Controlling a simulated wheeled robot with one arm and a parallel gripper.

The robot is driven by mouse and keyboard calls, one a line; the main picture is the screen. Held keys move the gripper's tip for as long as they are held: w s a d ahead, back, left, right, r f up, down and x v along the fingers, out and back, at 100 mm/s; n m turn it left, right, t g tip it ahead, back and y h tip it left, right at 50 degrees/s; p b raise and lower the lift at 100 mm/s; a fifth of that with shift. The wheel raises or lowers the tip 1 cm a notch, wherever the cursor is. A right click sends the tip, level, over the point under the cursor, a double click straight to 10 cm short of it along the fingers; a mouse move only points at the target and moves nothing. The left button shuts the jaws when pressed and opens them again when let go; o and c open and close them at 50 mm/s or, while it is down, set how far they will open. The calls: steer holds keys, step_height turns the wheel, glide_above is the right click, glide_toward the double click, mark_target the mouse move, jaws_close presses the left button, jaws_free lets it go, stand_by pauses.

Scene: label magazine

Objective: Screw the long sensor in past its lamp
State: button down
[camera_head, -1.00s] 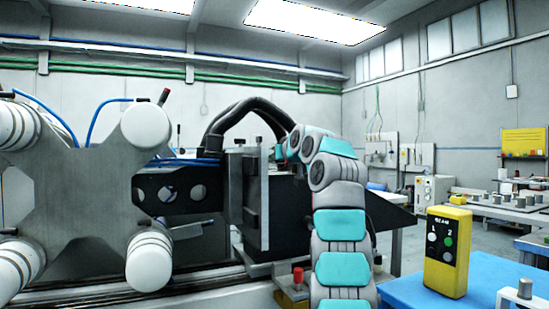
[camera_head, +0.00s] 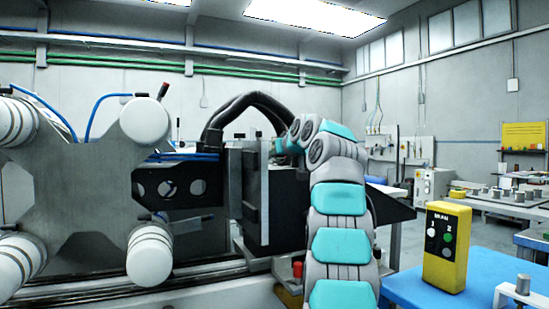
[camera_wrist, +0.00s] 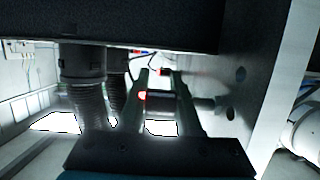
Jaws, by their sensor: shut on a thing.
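In the wrist view my gripper (camera_wrist: 160,92) is shut on a dark, short-looking body between its two long fingers, which appears to be the sensor (camera_wrist: 160,97). A small red light (camera_wrist: 142,95) glows at its left end. A grey round part extends right from the fingers towards a grey plate (camera_wrist: 250,90) with two dark holes. Whether its tip touches the plate or sits in a hole I cannot tell. In the head view my gripper and the sensor are hidden behind the machine's dark panels and my arm.
A dark block (camera_wrist: 130,25) hangs close above the fingers, and a ribbed hose (camera_wrist: 85,85) stands to their left. In the head view a yellow control box (camera_head: 445,248) stands on a blue-topped table (camera_head: 490,275) at right. White rollers (camera_head: 150,255) are at left.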

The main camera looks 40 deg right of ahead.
steer(key=c, duration=0.6)
jaws_free()
steer(key=shift+s, duration=0.1)
steer(key=b+v, duration=0.2)
steer(key=v, duration=0.5)
steer(key=shift+s, duration=0.35)
steer(key=shift+a+r, duration=0.1)
steer(key=shift+s, duration=0.1)
